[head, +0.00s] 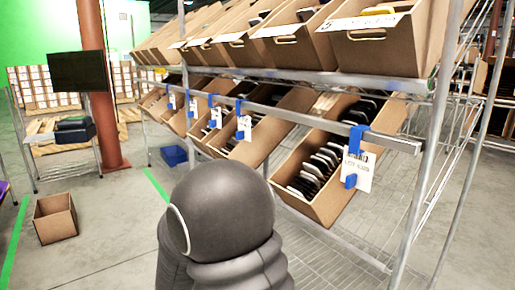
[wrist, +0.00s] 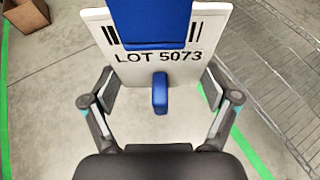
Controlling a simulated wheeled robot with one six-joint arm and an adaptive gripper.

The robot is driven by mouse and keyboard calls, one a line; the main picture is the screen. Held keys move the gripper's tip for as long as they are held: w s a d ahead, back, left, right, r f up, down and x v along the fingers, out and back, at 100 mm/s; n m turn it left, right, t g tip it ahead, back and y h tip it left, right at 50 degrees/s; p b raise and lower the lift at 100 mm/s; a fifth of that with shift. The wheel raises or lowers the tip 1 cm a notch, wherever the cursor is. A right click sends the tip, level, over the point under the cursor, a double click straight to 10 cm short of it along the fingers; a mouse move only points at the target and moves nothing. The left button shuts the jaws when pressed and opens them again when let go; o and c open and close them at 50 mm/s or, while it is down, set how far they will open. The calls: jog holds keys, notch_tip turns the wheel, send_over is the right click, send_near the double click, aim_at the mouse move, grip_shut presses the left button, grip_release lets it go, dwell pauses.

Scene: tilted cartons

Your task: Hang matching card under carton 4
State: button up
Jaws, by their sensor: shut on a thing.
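In the wrist view, a white card (wrist: 205,50) reads "LOT 5073" under a partly hidden barcode. A blue hook (wrist: 150,20) covers its top, and a blue tab (wrist: 160,93) stands out from its lower middle. In the head view my dark arm hides the gripper and this card. Upper cartons (head: 370,48) carry front labels; one label seems to show a 5. I cannot tell which carton is number 4.
A metal rail (head: 300,117) crosses the rack below the upper cartons. Several cards hang from it by blue hooks, including one at the right (head: 359,170). A lower carton (head: 315,203) holds dark items. An open box (head: 55,218) stands on the floor at left.

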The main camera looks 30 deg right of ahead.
jog(key=w+d+r+m+g+h, duration=0.1)
jog(key=d+r+m+g+h, duration=0.15)
jog(key=d+r, duration=0.55)
jog(key=w+d+r+m+g+h, duration=0.2)
jog(key=d+r+m+h, duration=0.15)
jog(key=d+r, duration=0.4)
jog(key=s+d+r+m+g+h, duration=0.2)
jog(key=s+d+r+m+g, duration=0.6)
jog(key=d+r, duration=0.5)
jog(key=shift+n+t, duration=0.75)
jog(key=shift+n, duration=0.05)
jog(key=shift+s+d+r+b, duration=0.15)
jog(key=shift+d+b, duration=0.2)
jog(key=shift+d, duration=0.4)
jog(key=shift+d+r+b, duration=0.1)
jog(key=shift+d+b, duration=0.25)
jog(key=shift+d, duration=0.45)
jog(key=shift+s+d+r+b, duration=0.15)
jog(key=shift+d+b, duration=0.2)
jog(key=shift+d, duration=0.4)
jog(key=shift+f, duration=0.55)
jog(key=shift+f, duration=0.15)
jog(key=o, duration=0.9)
jog(key=shift+c, duration=0.2)
